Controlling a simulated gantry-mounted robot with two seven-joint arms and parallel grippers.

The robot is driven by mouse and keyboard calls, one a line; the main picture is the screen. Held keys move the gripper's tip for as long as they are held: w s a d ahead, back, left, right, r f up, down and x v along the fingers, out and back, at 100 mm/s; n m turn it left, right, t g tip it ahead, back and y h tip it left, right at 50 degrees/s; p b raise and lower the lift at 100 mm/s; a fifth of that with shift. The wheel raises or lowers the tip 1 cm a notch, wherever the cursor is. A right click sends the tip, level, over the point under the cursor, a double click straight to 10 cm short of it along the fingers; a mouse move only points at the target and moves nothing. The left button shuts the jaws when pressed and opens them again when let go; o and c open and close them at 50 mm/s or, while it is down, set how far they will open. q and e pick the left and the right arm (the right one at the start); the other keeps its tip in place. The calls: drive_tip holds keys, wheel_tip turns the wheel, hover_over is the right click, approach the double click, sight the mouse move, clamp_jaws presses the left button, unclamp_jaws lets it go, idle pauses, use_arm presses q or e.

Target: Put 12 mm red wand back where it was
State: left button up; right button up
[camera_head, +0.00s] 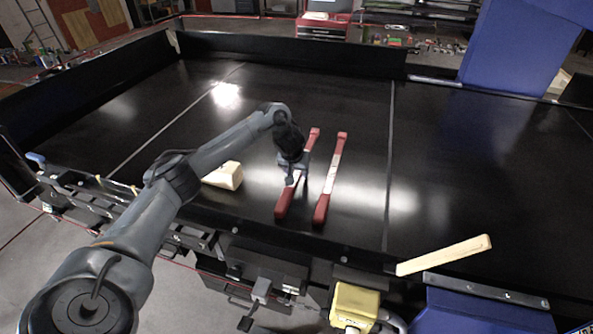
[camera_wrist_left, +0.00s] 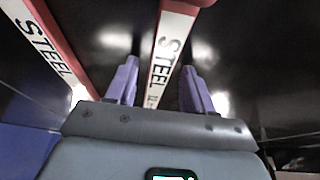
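Two red wands with white middle bands lie side by side on the black conveyor, the left wand (camera_head: 284,203) and the right wand (camera_head: 321,207). My left gripper (camera_head: 296,178) is over the left wand. In the left wrist view my left gripper (camera_wrist_left: 160,85) is open, with one finger on each side of a wand (camera_wrist_left: 168,50) marked STEEL. Dark gaps show between the wand and both fingers. Small characters below STEEL are partly hidden by the gripper body. The other wand (camera_wrist_left: 45,48), also marked STEEL, is outside the fingers. My right gripper is not in view.
A pale wedge block (camera_head: 228,176) lies left of the wands, partly behind my left arm. A pale stick (camera_head: 445,255) lies at the front right edge. A yellow box (camera_head: 354,305) is below the front edge.

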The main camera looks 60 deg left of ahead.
use_arm(q)
drive_tip(key=shift+r, duration=0.3)
drive_tip(key=p+v, duration=0.7)
drive_tip(key=v, duration=0.4)
drive_tip(key=shift+s+r, duration=0.15)
drive_tip(key=shift+r, duration=0.1)
drive_tip(key=shift+d, duration=0.15)
